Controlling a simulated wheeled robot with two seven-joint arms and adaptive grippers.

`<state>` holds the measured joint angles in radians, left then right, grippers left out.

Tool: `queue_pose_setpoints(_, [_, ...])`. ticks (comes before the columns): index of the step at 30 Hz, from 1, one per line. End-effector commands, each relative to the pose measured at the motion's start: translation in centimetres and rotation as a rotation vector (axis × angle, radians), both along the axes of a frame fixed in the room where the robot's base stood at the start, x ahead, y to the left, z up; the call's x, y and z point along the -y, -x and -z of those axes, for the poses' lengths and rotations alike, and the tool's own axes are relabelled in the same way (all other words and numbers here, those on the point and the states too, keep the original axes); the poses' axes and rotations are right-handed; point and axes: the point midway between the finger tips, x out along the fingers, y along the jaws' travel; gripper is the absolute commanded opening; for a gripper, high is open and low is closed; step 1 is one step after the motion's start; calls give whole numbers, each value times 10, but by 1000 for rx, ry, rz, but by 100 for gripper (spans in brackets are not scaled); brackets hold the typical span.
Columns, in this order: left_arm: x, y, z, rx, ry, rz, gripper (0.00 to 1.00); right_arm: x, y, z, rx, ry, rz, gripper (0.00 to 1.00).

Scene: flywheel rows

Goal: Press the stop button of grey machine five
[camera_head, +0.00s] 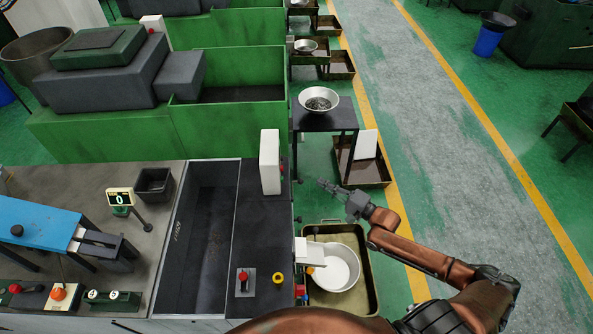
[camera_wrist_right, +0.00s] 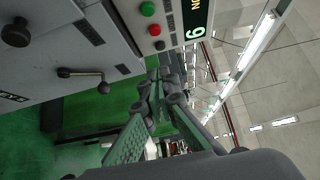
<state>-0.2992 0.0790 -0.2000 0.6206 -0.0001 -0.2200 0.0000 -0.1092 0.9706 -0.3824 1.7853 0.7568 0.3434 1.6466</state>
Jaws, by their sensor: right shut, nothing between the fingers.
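My right gripper (camera_head: 330,186) is shut and empty, held over the aisle side of the machine row in the head view. Its fingers also show in the right wrist view (camera_wrist_right: 156,92). There a grey panel carries a green button (camera_wrist_right: 147,8), a red button (camera_wrist_right: 155,29) and a black button (camera_wrist_right: 160,45). A dark number plate (camera_wrist_right: 195,20) beside them is turned sideways; its digit looks like a 6 or 9, not clearly a five. The fingertips appear apart from the buttons. My left gripper is not in view.
A white box (camera_head: 269,162) stands on the near machine's dark ledge. A red button (camera_head: 243,276) is on that ledge. A table with a metal bowl (camera_head: 319,98) stands beyond. The grey aisle (camera_head: 440,150) is clear.

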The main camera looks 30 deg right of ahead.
Motion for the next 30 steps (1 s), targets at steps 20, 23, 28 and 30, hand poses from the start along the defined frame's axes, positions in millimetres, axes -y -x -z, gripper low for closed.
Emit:
queue_pose_setpoints(20, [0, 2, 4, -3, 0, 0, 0, -13, -33, -1, 4, -2, -2, 0])
queue_pose_setpoints(23, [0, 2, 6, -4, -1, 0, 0, -21, -52, -1, 4, -2, -2, 0])
queue_pose_setpoints(28, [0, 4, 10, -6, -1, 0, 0, -35, -85, -1, 4, -2, -2, 0])
queue_pose_setpoints(30, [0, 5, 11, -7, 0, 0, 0, -41, -96, -1, 2, -2, -3, 0])
